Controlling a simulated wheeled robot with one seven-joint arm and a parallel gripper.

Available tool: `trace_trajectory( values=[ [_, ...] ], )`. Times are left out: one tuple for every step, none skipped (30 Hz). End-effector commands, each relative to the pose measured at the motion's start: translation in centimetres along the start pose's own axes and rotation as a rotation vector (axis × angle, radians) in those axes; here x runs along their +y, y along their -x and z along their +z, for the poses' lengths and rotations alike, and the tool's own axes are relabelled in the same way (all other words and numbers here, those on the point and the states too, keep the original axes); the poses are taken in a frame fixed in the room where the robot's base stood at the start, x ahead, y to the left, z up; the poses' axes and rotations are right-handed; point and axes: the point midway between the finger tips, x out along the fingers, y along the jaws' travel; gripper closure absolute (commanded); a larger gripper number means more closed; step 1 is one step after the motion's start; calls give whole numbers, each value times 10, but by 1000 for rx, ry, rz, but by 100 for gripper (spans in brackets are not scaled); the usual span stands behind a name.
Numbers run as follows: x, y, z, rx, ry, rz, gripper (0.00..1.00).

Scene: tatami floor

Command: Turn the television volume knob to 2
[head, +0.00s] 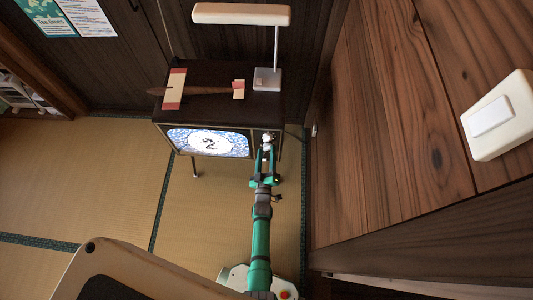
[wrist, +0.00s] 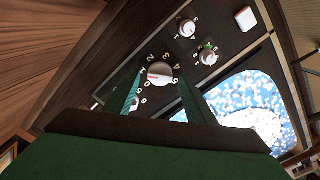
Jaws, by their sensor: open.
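The television (head: 208,142) stands by the wall with its screen lit. My gripper (head: 265,153) reaches its front at the right of the screen. In the wrist view, a large round pale knob (wrist: 160,73) sits between my two open fingers, with numbers around it. 2 and 3 show above it in the picture. A red mark shows on the knob's left part, and I cannot tell exactly which number it points at. I cannot tell whether the fingers touch the knob. Two smaller numbered knobs, one upper (wrist: 187,28) and one lower (wrist: 208,57), lie to its upper right. Their labels are unreadable.
A white square button (wrist: 245,18) is near the panel edge. A lamp (head: 266,78) and a brown pointed object (head: 205,90) on pale supports rest on the television top. A wooden surface (head: 400,110) fills the right side. Tatami floor (head: 90,180) is clear at left.

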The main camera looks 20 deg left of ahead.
Motion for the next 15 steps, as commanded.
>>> trace_trajectory(
  values=[
    [0, -2, 0, 0, 0, 0, 50],
    [0, -2, 0, 0, 0, 0, 50],
    [0, -3, 0, 0, 0, 0, 50],
    [0, -3, 0, 0, 0, 0, 50],
    [0, -3, 0, 0, 0, 0, 50],
    [0, -3, 0, 0, 0, 0, 50],
    [0, -3, 0, 0, 0, 0, 50],
    [0, -3, 0, 0, -1, 0, 50],
    [0, -3, 0, 0, -1, 0, 50],
    [0, -3, 0, 0, -1, 0, 55],
    [0, -2, 0, 0, -1, 0, 62],
    [0, -2, 0, 0, -1, 0, 72],
    [0, -2, 0, 0, -1, 0, 79],
    [0, -2, 0, 0, -1, 0, 86],
    [0, -2, 0, 0, -1, 0, 91]
  ],
)
